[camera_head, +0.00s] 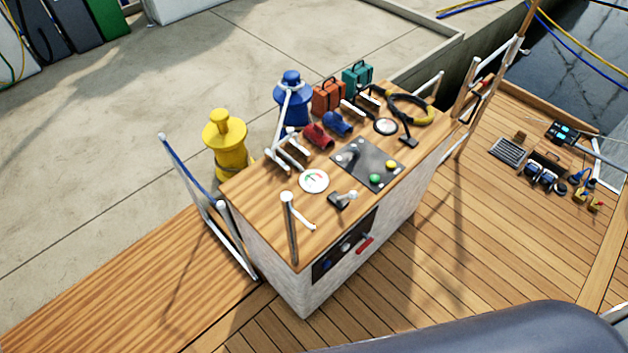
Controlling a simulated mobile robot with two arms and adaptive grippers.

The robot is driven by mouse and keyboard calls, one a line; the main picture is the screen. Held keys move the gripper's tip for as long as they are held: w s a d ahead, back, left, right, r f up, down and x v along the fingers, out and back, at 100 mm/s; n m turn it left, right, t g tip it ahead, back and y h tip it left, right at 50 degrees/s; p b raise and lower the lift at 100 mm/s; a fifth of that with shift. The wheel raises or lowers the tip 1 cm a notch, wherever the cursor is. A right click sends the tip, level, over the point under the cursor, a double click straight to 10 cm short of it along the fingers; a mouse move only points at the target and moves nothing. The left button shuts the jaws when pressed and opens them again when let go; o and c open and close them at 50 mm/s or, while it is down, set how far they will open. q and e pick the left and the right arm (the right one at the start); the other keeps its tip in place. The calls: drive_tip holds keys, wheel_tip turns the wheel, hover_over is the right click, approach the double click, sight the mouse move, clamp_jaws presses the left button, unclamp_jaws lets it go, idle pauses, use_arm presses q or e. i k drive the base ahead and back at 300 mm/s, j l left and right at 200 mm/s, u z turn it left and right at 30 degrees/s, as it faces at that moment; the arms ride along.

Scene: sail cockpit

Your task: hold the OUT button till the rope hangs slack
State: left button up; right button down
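A wooden-topped console stands in the middle of the head view. A dark panel (366,163) on its top carries a green button (375,180) and a yellow button (390,165). Their labels are too small to read, so I cannot tell which is OUT. A round white dial (313,181) lies to the left of the panel. Blue and yellow lines (570,50) run across the top right corner; I cannot tell which rope the task means or whether it is slack. Neither of my grippers is in view.
Yellow (226,147) and blue (291,98) bollard-like posts stand behind the console, with orange (328,96) and teal (357,78) cases. Metal rails flank it. Small gear (545,172) lies on the deck at right. Planks in front are clear.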

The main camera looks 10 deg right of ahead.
sight(390, 165)
drive_tip(key=i+l+u, duration=0.1)
drive_tip(key=l, duration=0.25)
drive_tip(key=i+l+u, duration=0.1)
drive_tip(key=i+l, duration=0.15)
drive_tip(key=i+l+u, duration=0.1)
drive_tip(key=l, duration=0.4)
drive_tip(key=i+l, duration=0.15)
drive_tip(key=l, duration=0.2)
drive_tip(key=i+l+u, duration=0.15)
drive_tip(key=l, duration=0.25)
